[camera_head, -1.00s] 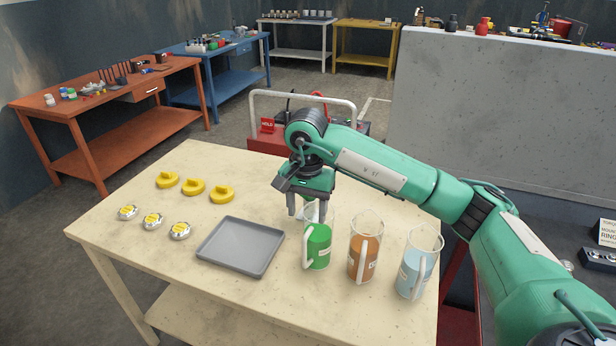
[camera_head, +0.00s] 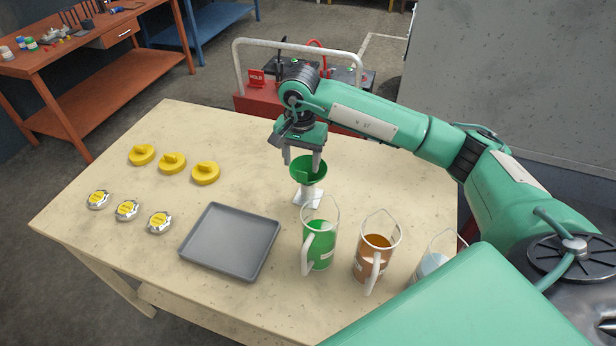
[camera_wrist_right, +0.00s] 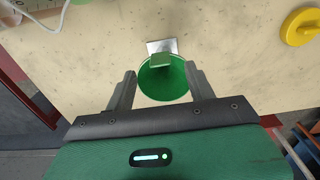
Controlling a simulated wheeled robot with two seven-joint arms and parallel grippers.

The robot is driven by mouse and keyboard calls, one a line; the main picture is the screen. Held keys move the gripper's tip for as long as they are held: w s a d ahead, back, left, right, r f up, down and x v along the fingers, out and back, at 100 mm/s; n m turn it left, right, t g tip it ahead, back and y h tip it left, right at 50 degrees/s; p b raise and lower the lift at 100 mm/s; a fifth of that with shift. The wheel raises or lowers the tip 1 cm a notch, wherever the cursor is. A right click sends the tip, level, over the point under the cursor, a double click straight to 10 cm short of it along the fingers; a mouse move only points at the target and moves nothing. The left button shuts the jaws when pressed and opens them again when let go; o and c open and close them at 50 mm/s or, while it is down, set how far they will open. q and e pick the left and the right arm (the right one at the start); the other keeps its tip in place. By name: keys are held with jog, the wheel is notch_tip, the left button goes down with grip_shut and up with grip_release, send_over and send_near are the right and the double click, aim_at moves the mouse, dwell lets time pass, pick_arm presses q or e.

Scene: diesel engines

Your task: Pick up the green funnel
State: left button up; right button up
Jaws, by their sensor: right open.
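The green funnel (camera_head: 309,169) stands upright, wide mouth up, on a small pale stand (camera_head: 308,197) on the cream table, behind the jug of green liquid. My right gripper (camera_head: 303,161) is open and points down at the funnel's mouth. In the right wrist view, the funnel (camera_wrist_right: 163,88) shows between the two spread fingers of my right gripper (camera_wrist_right: 160,76), with a gap on each side. Whether the fingertips are level with the rim is hard to tell. My left gripper is not in view.
Jugs of green (camera_head: 319,246), orange (camera_head: 375,259) and light blue liquid (camera_head: 433,264) stand in front of the funnel. A grey tray (camera_head: 230,241) lies to the left, with yellow caps (camera_head: 172,163) and silver-yellow caps (camera_head: 127,210) beyond it. A red cart (camera_head: 262,101) stands behind the table.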

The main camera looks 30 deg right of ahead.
aim_at(302, 182)
notch_tip(302, 182, down, 2)
jog(key=shift+w+f, duration=0.1)
jog(key=shift+f, duration=0.05)
jog(key=shift+f+p, duration=0.3)
jog(key=shift+p, duration=0.1)
jog(key=shift+f+p, duration=0.3)
jog(key=shift+p, duration=0.05)
notch_tip(302, 182, down, 3)
jog(key=shift+f+p, duration=0.15)
jog(key=shift+p, duration=0.75)
jog(key=shift+f, duration=0.5)
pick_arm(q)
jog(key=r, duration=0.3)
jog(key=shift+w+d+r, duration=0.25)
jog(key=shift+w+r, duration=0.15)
pick_arm(e)
grip_shut()
